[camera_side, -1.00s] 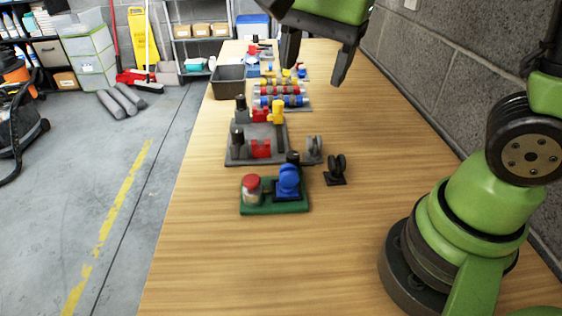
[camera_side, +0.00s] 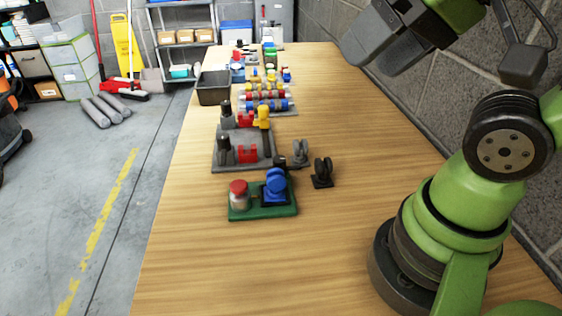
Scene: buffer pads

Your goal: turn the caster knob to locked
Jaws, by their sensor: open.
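A green base plate (camera_side: 248,214) lies on the near part of the bench. It carries a round blue knob-like part (camera_side: 276,185) and a small jar with a red cap (camera_side: 238,188). A black caster (camera_side: 322,173) and a grey caster (camera_side: 300,152) stand just behind and to its right. I cannot tell which part is the caster knob, or how it is set. My gripper (camera_side: 372,55) is open and empty at the upper right, high above the bench and apart from these parts. Its fingertips are hard to make out.
A grey fixture board (camera_side: 222,160) with red, yellow and black parts lies behind the green plate. Coloured rollers (camera_side: 265,106) and a dark bin (camera_side: 213,88) are farther back. The wooden bench (camera_side: 210,270) is clear in front, and a block wall (camera_side: 440,120) runs along its right.

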